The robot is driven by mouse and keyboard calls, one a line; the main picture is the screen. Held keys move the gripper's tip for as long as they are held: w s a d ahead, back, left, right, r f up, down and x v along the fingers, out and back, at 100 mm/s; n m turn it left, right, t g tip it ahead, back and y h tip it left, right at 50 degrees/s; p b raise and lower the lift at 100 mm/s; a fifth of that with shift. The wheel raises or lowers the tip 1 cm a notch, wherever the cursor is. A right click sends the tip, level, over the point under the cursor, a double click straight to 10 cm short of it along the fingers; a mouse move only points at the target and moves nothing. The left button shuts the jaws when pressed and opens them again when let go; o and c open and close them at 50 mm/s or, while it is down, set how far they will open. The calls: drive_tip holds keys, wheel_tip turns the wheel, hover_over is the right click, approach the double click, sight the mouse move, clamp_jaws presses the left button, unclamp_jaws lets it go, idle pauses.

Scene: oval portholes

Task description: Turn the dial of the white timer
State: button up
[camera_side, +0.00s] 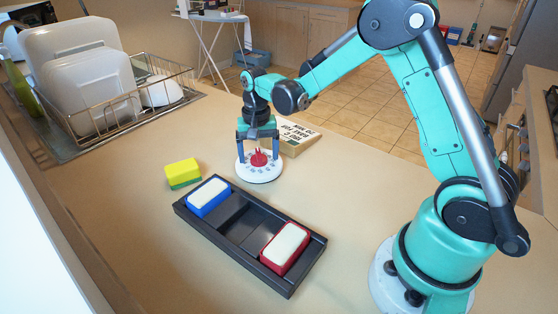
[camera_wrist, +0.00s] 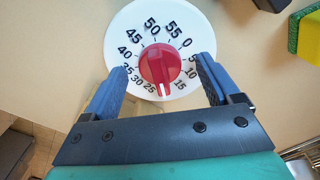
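The white timer (camera_side: 259,174) lies on the counter below my gripper, its round face with black numbers up. Its red dial (camera_side: 258,158) sits at the centre. In the wrist view the timer (camera_wrist: 192,24) fills the upper middle, and the dial (camera_wrist: 160,63) has its white pointer mark toward the bottom, between 25 and 15. My gripper (camera_side: 258,154) points down over the timer. In the wrist view my gripper (camera_wrist: 161,84) is open, with one blue finger on each side of the dial and a gap to it on both sides.
A black tray (camera_side: 239,232) with a blue-edged block (camera_side: 208,196) and a red-edged block (camera_side: 285,247) lies in front. A yellow-green sponge (camera_side: 183,172) is left of the timer. A box with printed text (camera_side: 294,137) stands behind it. A dish rack (camera_side: 120,105) is at far left.

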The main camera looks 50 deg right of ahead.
sight(258, 152)
drive_tip(key=shift+r, duration=2.8)
drive_tip(key=n, duration=0.4)
drive_tip(key=shift+n, duration=0.3)
drive_tip(key=n, duration=0.8)
drive_tip(key=shift+r+n, duration=0.1)
drive_tip(key=shift+n, duration=0.3)
drive_tip(key=n, duration=0.4)
drive_tip(key=shift+n, duration=0.4)
drive_tip(key=shift+f, duration=2.8)
